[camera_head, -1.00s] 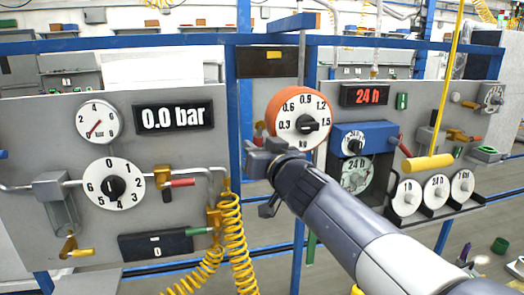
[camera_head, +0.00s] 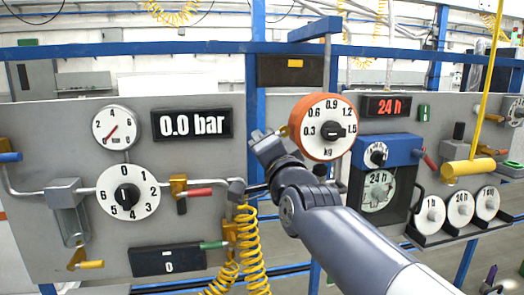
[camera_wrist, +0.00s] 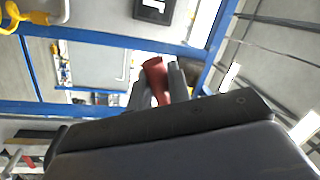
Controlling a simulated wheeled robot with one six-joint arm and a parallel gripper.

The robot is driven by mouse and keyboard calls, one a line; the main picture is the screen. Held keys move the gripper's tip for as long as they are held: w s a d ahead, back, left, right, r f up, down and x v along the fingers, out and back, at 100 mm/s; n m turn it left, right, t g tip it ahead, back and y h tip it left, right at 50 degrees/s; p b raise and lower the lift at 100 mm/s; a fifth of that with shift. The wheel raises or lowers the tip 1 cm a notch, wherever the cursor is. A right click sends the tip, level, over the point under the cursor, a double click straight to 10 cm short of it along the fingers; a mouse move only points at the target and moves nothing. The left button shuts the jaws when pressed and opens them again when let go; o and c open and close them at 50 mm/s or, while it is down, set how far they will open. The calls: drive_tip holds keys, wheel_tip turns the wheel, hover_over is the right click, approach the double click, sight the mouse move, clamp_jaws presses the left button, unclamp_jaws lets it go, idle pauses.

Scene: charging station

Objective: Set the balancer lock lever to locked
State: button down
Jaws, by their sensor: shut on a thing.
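The balancer is a round orange drum with a white dial (camera_head: 323,127) marked 0.3 to 1.5 kg, right of centre in the head view. Its black knob points right, toward 1.5. My gripper (camera_head: 264,142) is just left of and slightly below the balancer. In the wrist view my gripper (camera_wrist: 160,85) is shut on a dull red lever handle (camera_wrist: 156,76), which stands between the two grey fingers. In the head view the handle is hidden by my gripper, so I cannot tell the lever's position from there. A small yellow part (camera_head: 283,131) shows at the drum's left edge.
A blue post (camera_head: 256,80) stands behind my gripper, and a coiled yellow hose (camera_head: 248,245) hangs below it. A blue timer box (camera_head: 385,150) is close on the right. The pressure panel (camera_head: 70,135) is on the left.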

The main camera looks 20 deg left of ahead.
drive_tip(key=m, duration=0.1)
drive_tip(key=r+m+p, duration=0.1)
drive_tip(key=m, duration=0.2)
drive_tip(key=shift+s+a+r+t+h, duration=0.15)
drive_tip(key=shift+a+r+t+h, duration=0.1)
drive_tip(key=shift+t+h, duration=0.15)
drive_tip(key=shift+r+m+p, duration=0.25)
drive_tip(key=shift+m+p, duration=0.1)
drive_tip(key=shift+m, duration=0.4)
drive_tip(key=shift+r+m+p, duration=0.2)
drive_tip(key=shift+m+p, duration=0.1)
drive_tip(key=shift+m, duration=0.45)
drive_tip(key=shift+t+h, duration=0.3)
drive_tip(key=shift+h, duration=0.1)
drive_tip(key=c, duration=1.6)
unclamp_jaws()
drive_tip(key=shift+c, duration=0.2)
drive_tip(key=b+v, duration=0.1)
drive_tip(key=v, duration=1)
drive_tip(key=shift+r, duration=0.15)
drive_tip(key=p+x, duration=0.1)
drive_tip(key=x, duration=1)
